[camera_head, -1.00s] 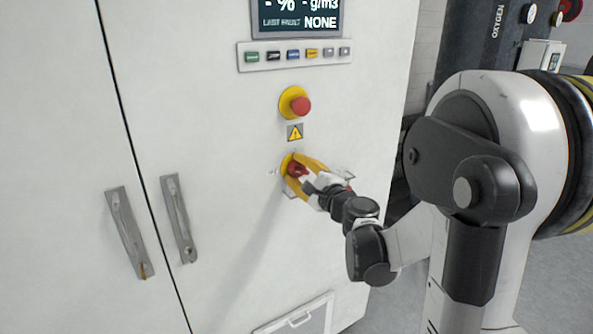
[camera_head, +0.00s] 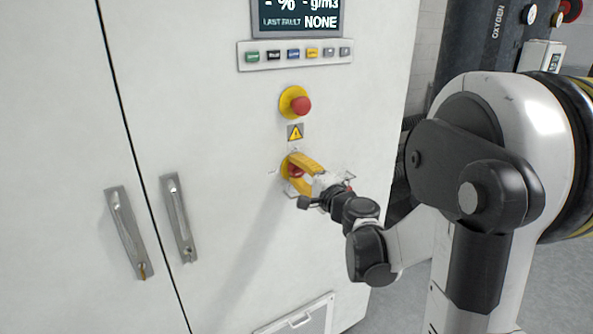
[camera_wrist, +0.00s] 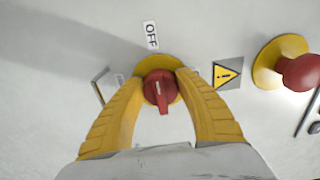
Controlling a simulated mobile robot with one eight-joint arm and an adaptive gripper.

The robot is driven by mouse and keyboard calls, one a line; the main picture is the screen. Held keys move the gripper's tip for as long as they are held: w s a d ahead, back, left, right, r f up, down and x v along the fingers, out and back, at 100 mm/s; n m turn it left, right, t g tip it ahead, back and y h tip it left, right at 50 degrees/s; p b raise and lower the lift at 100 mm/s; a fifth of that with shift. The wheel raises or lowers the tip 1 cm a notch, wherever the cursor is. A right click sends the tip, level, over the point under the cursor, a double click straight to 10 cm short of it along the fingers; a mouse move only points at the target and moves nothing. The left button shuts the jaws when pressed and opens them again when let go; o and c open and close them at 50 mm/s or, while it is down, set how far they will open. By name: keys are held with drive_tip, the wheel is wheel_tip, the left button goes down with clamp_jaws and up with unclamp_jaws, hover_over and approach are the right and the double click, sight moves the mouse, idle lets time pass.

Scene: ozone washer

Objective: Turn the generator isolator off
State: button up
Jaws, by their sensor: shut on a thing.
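Another label by the left finger is partly hidden. In the head view my gripper (camera_head: 297,173) reaches the knob from the right, and its fingers partly cover it.
A red emergency stop button (camera_head: 300,104) stands out above the isolator, with a yellow warning sign (camera_head: 295,132) between them. A button row (camera_head: 294,53) and display (camera_head: 297,18) are higher up. Door handles (camera_head: 178,218) are to the left; a lower panel (camera_head: 298,317) is below.

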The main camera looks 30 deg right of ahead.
drive_tip(key=o, duration=1.2)
drive_tip(key=s, duration=1.2)
drive_tip(key=shift+d, duration=0.15)
